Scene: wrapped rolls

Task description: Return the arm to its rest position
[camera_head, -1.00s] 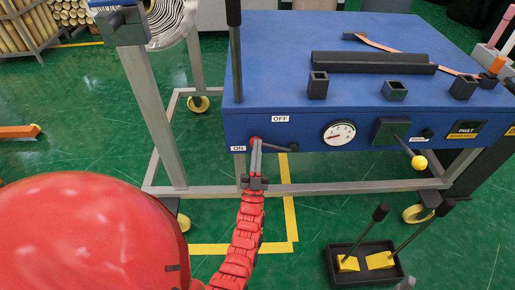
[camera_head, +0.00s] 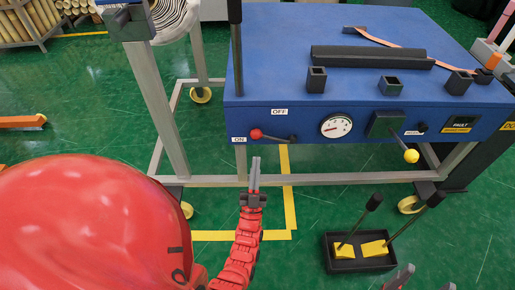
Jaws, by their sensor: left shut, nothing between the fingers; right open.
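My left gripper (camera_head: 254,172) is at the end of a red segmented arm in the lower middle. Its thin grey fingers are together and empty, pointing up. It is below the front panel of the blue machine (camera_head: 330,25) and apart from it. A lever with a red knob (camera_head: 256,134) is on the panel, its knob near the ON label (camera_head: 239,140) and below the OFF label (camera_head: 280,112). My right gripper (camera_head: 424,281) is only partly in view at the bottom right edge, its grey fingertips apart; the rest is cut off.
The panel also has a dial (camera_head: 336,126) and a lever with a yellow knob (camera_head: 411,156). A black tray (camera_head: 340,267) with yellow-based handled tools is on the green floor at lower right. The machine's grey frame leg (camera_head: 160,110) stands left of my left gripper.

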